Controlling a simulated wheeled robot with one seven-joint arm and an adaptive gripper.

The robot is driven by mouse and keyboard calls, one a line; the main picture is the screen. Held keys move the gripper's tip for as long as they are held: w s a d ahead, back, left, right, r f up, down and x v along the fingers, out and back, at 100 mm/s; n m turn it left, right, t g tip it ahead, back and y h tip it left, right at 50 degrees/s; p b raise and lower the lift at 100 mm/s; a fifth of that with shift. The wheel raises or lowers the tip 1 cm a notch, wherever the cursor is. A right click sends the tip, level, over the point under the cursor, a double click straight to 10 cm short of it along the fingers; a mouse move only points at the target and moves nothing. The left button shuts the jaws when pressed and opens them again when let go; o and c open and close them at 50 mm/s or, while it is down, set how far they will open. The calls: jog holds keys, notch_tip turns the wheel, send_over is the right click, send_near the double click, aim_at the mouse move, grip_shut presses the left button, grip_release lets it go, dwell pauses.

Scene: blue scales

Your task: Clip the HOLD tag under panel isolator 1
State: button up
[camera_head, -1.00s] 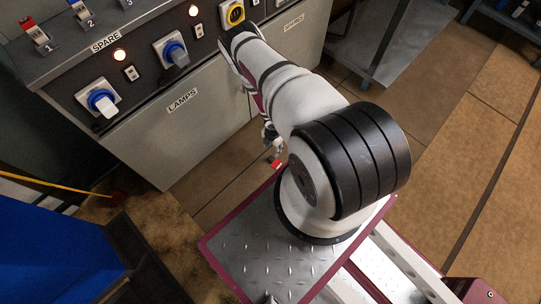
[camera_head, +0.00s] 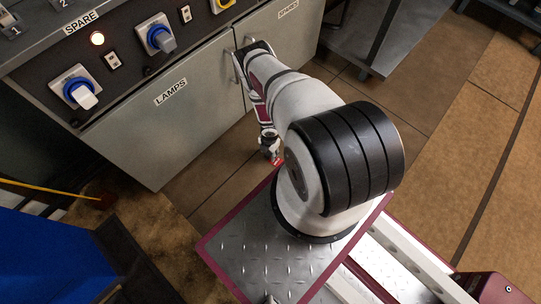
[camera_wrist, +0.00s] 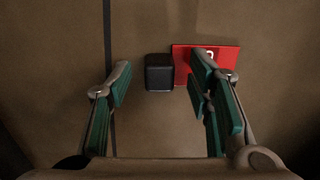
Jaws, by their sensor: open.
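My gripper (camera_head: 270,146) hangs low in front of the cabinet in the head view. In the wrist view my gripper (camera_wrist: 165,78) is open, its green-padded fingers wide apart. A red tag (camera_wrist: 228,54) with a white mark lies at the right fingertips, which partly cover it. A black block (camera_wrist: 158,73) adjoins its left edge, between the fingers. A bit of red, apparently the tag (camera_head: 277,162), shows beside the gripper in the head view. I cannot tell the tag's height above the floor. Isolator 1's label (camera_head: 15,31) shows at the top left; the area under it is cut off.
The grey cabinet (camera_head: 145,135) with LAMPS and SPARE labels and blue rotary switches (camera_head: 77,92) stands beside my arm. A metal bench (camera_head: 365,35) is at the top right. Brown floor (camera_head: 225,165) is clear around the gripper. A blue object (camera_head: 45,260) is at lower left.

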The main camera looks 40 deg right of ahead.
jog(key=shift+f, duration=0.35)
jog(key=shift+r, duration=0.1)
grip_shut()
